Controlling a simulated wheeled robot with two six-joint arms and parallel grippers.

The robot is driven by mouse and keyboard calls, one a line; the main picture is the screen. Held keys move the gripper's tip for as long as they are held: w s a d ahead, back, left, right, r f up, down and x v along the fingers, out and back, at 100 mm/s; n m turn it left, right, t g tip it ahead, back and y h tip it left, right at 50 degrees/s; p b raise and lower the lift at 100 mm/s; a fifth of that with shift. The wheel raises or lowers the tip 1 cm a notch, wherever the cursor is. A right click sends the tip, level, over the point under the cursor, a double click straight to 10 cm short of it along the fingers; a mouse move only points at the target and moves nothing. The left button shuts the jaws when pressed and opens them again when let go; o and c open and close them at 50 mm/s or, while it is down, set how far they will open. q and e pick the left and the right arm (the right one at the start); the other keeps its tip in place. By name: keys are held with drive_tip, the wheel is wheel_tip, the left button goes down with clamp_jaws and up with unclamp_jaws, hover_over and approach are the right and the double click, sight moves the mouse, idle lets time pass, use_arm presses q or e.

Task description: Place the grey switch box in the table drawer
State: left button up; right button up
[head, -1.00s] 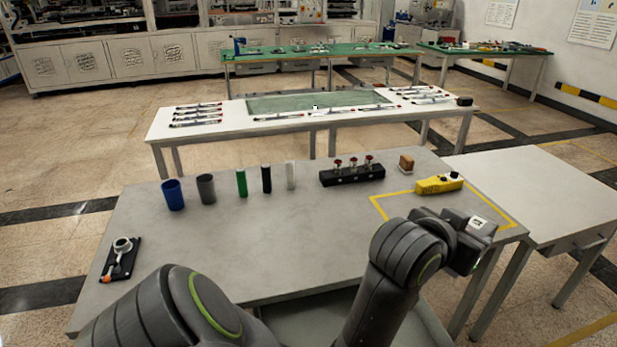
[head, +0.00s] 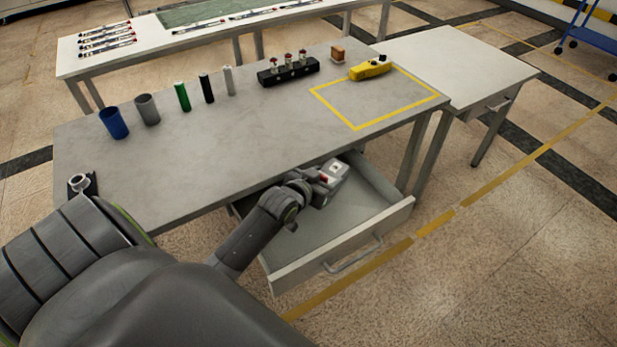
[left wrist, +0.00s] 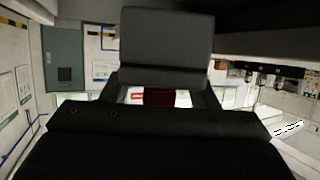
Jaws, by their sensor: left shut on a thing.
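My left gripper (head: 325,181) is over the open table drawer (head: 392,217), below the table's front edge. It is shut on the grey switch box (head: 338,170), a small light grey block with a red detail beside it. The drawer is pulled out, with a pale inside and a bar handle on its front. I cannot tell whether the box touches the drawer floor. In the left wrist view, dark gripper parts fill the middle and the box cannot be made out clearly. My right gripper is not in view.
On the grey table (head: 220,150) stand a blue cup (head: 113,123), a grey cup (head: 148,109), several cylinders, a black rack (head: 288,72) and a yellow pendant (head: 370,68). A side table (head: 455,65) adjoins on the right.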

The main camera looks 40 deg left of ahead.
use_arm(q)
wheel_tip(320, 180, down, 6)
drive_tip(key=shift+f, duration=0.1)
drive_tip(key=shift+w+f+b, duration=0.1)
drive_tip(key=shift+f+b, duration=0.4)
drive_tip(key=shift+f, duration=1.15)
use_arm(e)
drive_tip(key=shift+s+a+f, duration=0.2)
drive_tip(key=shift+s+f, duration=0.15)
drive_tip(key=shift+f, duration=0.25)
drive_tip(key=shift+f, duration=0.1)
use_arm(q)
drive_tip(key=shift+f, duration=0.2)
drive_tip(key=o, duration=1.2)
drive_tip(key=shift+o, duration=0.2)
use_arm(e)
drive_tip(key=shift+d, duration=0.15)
use_arm(q)
drive_tip(key=shift+r, duration=0.2)
drive_tip(key=shift+v, duration=3.9)
